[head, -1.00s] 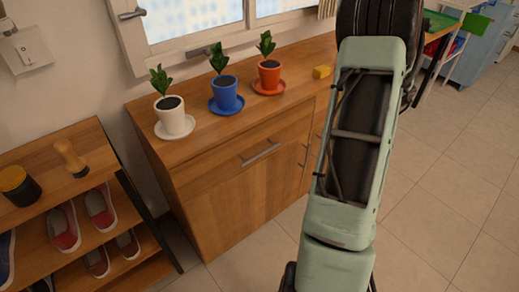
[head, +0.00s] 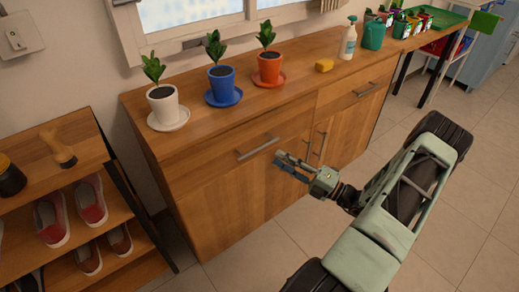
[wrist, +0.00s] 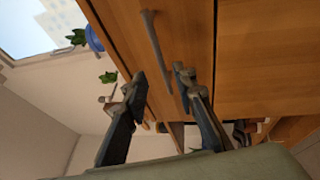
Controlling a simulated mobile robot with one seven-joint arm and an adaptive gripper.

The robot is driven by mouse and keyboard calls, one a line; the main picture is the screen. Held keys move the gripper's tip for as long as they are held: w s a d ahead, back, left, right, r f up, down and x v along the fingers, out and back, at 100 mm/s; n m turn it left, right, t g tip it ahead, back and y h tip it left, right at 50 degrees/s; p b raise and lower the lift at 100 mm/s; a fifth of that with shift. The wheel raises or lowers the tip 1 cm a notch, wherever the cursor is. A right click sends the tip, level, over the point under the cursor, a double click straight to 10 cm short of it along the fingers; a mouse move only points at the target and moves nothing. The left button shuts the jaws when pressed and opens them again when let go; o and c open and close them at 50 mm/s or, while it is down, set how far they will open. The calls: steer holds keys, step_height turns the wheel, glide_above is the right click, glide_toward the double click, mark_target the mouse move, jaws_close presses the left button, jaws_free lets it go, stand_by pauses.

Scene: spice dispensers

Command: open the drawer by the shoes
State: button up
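The wooden cabinet's left drawer (head: 225,158), nearest the shoes, is shut. Its grey bar handle (head: 257,149) is bare in the head view. My gripper (head: 283,163) is just in front of the drawer, to the lower right of that handle. In the wrist view my gripper (wrist: 160,76) is open, with a clear gap between its fingers. The handle (wrist: 154,45) runs through the picture between and beyond the fingertips, and nothing is gripped. I cannot tell whether the fingers touch the handle. The shoes (head: 91,202) stand on the rack at the left.
A second drawer (head: 350,94) is at the right. The tiled floor (head: 240,265) in front is clear.

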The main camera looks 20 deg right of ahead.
mark_target(259, 148)
steer(key=b+x, duration=0.1)
steer(key=x, duration=0.7)
steer(key=shift+w+a, duration=0.25)
steer(key=shift+a, duration=0.05)
jaws_close()
